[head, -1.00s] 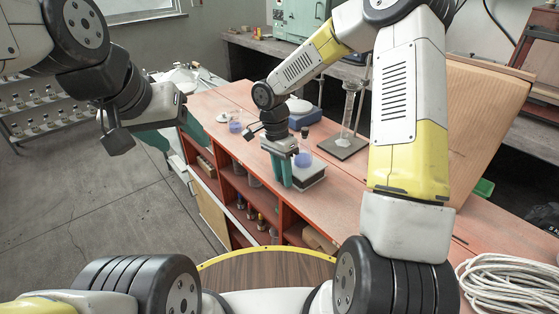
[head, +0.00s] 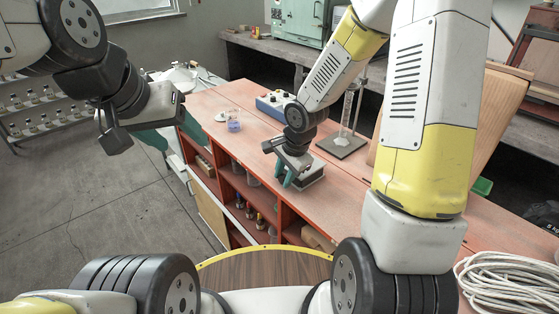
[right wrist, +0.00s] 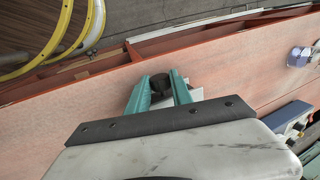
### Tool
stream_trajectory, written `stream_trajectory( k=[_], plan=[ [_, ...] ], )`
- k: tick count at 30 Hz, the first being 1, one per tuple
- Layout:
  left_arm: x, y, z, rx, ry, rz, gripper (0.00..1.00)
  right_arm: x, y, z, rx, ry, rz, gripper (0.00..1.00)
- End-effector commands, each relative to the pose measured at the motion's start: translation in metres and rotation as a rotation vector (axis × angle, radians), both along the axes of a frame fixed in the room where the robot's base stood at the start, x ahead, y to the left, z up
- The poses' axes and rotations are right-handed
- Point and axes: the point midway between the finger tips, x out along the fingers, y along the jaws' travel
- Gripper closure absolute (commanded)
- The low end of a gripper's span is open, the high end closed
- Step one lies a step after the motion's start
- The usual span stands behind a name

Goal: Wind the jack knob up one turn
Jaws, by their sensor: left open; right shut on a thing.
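The lab jack (head: 312,172) is a small grey block with a dark top on the orange bench, near its front edge. It also shows as a pale patch under the fingers in the right wrist view (right wrist: 194,95). My right gripper (head: 287,179) has teal fingers and is at the jack's front side. In the right wrist view the fingers (right wrist: 162,88) are shut on the dark jack knob (right wrist: 162,81), which they partly cover. My left gripper (head: 172,138) hangs open and empty left of the bench, away from the jack.
A blue instrument (head: 273,104) sits behind my right forearm. A tall glass cylinder on a dark base (head: 342,147) stands to the right. Open shelves (head: 236,182) lie below the bench edge.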

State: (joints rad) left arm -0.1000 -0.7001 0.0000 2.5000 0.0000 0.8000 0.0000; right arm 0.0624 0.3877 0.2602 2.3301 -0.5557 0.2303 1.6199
Motion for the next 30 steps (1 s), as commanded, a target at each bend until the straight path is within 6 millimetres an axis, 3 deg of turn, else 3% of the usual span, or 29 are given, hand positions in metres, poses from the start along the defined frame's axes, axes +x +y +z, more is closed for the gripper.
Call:
stream_trajectory(
  k=[9, 10, 13, 23, 30],
  plan=[
    [0.000, 0.000, 0.000, 0.000, 0.000, 0.000, 0.39, 0.000, 0.000, 0.000, 0.003, -0.004, 0.000, 1.00],
    [0.000, 0.000, 0.000, 0.000, 0.000, 0.000, 0.39, 0.000, 0.000, 0.000, 0.003, -0.004, 0.000, 0.69],
    [0.000, 0.000, 0.000, 0.000, 0.000, 0.000, 0.39, 0.000, 0.000, 0.000, 0.003, -0.004, 0.000, 0.51],
    [0.000, 0.000, 0.000, 0.000, 0.000, 0.000, 0.39, 0.000, -0.001, 0.002, 0.003, -0.004, -0.002, 0.51],
    [0.000, 0.000, 0.000, 0.000, 0.000, 0.000, 0.39, -0.007, -0.007, 0.034, 0.002, -0.009, -0.005, 0.51]
  ],
)
